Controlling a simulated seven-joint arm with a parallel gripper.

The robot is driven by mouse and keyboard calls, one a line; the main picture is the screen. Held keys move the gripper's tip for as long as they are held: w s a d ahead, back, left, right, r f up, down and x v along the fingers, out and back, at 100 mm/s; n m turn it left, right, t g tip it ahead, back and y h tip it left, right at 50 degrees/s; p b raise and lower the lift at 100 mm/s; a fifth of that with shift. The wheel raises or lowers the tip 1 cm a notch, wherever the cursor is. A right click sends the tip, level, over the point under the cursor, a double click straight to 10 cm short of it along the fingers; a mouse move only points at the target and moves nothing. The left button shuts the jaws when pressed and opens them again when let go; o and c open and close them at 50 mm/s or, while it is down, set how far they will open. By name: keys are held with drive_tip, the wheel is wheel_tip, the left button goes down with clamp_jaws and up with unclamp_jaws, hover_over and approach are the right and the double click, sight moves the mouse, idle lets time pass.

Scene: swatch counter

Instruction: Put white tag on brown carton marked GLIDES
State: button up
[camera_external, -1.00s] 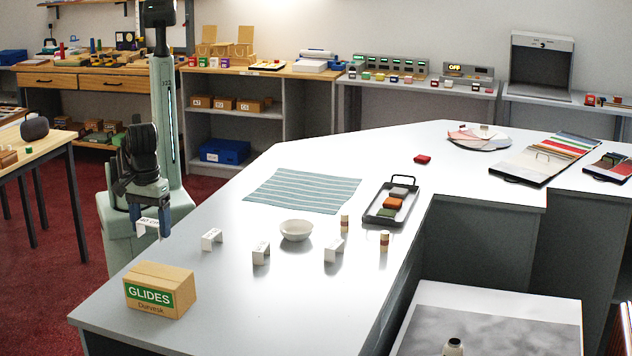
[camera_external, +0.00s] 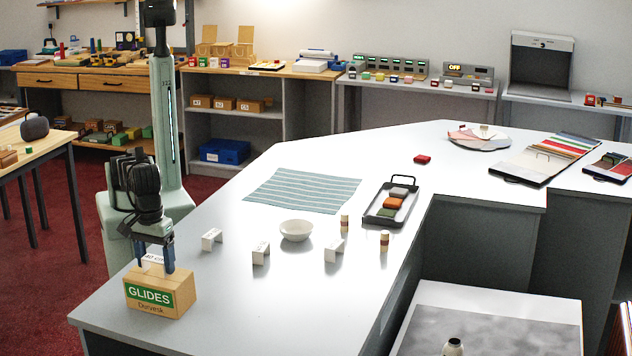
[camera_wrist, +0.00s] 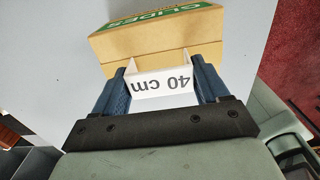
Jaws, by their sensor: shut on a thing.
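The brown carton (camera_external: 160,292) with a green GLIDES label stands at the near left end of the counter. It also shows in the wrist view (camera_wrist: 150,38), at the top. My gripper (camera_external: 153,264) is at the carton's top, toward its back side. It is shut on a white tag (camera_wrist: 162,82) that reads "40 cm", held between the two blue fingers. In the external view the tag (camera_external: 153,261) shows just over the carton's top. I cannot tell whether the tag touches the carton.
Other white tags stand on the counter (camera_external: 240,300): one left (camera_external: 212,240), one in the middle (camera_external: 261,254), one right (camera_external: 334,250). A white bowl (camera_external: 296,230), two small bottles, a striped cloth (camera_external: 303,190) and a black tray (camera_external: 378,219) stand farther back. The counter right of the carton is clear.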

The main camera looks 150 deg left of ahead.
sight(155, 258)
drive_tip(key=o, duration=1)
drive_tip(key=shift+f, duration=0.15)
wheel_tip(155, 258, up, 12)
drive_tip(key=shift+r, duration=0.15)
